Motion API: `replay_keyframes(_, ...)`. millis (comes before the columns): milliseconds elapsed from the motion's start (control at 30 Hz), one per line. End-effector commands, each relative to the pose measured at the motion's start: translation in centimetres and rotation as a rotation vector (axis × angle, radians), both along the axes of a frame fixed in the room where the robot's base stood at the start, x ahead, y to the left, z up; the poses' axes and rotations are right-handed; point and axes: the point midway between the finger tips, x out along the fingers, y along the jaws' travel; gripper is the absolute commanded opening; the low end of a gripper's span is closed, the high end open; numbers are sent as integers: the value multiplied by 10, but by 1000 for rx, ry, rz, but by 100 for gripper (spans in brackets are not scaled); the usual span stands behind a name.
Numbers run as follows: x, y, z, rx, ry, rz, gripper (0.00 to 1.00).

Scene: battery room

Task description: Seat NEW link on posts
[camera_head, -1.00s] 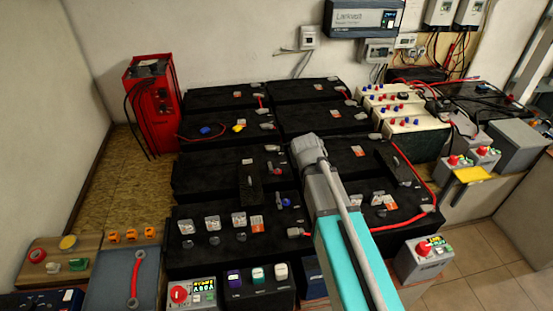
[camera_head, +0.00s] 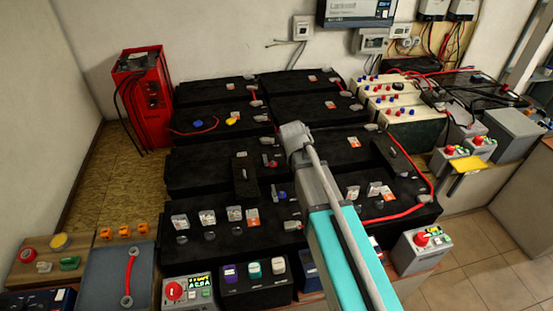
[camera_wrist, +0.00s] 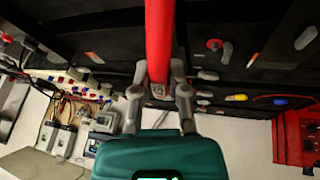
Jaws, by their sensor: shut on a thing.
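In the wrist view my gripper (camera_wrist: 159,88) is shut on a red link (camera_wrist: 159,38), with one finger on each side of its near end. The link runs up and out of the picture, so its far end is hidden. In the head view the gripper and held link are hidden behind my arm. Black batteries (camera_head: 205,172) fill the bench under the arm. Grey battery posts show in the wrist view, one at a lug (camera_wrist: 226,52) right of the link. I cannot tell whether the link touches any post. Another red link (camera_head: 129,276) lies on a grey mat (camera_head: 104,274).
A red charger (camera_head: 142,98) stands at the back left. Cream batteries (camera_head: 415,128) stand right of the black ones. A red cable (camera_head: 431,165) runs along the right side. Control boxes (camera_head: 188,290) line the front.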

Motion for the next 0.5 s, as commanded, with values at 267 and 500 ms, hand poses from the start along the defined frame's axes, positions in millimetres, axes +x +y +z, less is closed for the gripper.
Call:
replay_keyframes(267, 52, 52, -39, 0, -1, 123, 0)
replay_keyframes(500, 73, 79, -52, -1, -2, 191, 0)
